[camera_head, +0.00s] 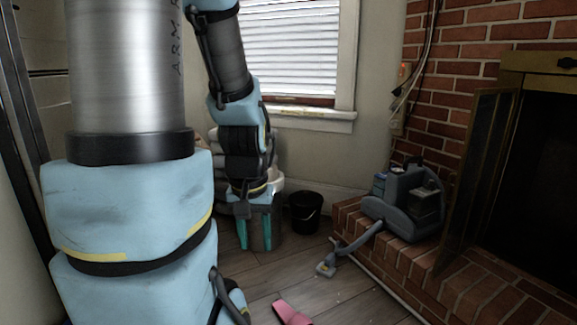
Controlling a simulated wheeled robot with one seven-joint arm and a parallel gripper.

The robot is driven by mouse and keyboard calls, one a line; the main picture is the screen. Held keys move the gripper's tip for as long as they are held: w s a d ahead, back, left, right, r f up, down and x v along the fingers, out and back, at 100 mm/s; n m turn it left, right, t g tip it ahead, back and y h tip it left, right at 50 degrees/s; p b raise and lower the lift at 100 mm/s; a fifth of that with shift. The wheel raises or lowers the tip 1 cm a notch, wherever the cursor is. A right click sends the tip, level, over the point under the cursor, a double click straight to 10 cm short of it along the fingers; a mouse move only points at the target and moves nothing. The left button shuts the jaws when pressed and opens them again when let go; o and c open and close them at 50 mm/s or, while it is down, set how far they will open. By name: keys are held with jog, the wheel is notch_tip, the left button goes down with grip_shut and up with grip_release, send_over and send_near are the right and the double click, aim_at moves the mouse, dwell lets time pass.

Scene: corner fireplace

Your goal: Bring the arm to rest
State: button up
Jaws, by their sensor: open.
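My arm reaches from the left of the head view, past the window, and bends down toward the floor. My gripper (254,232) hangs at its end with two teal fingers pointing down. The fingers are apart and nothing shows between them. The gripper is in front of a pale container (276,184), which it partly hides. I cannot tell how far it is from that container.
A black bucket (305,212) stands just right of my gripper. A blue-grey cleaning machine (405,205) sits on the brick hearth (400,258), its hose reaching down to the floor. A pink object (291,312) lies on the wood floor (310,270) near the front.

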notch_tip(320, 180, up, 32)
jog(key=p, duration=3)
jog(key=shift+w+d+r+p, duration=0.1)
jog(key=shift+p, duration=0.2)
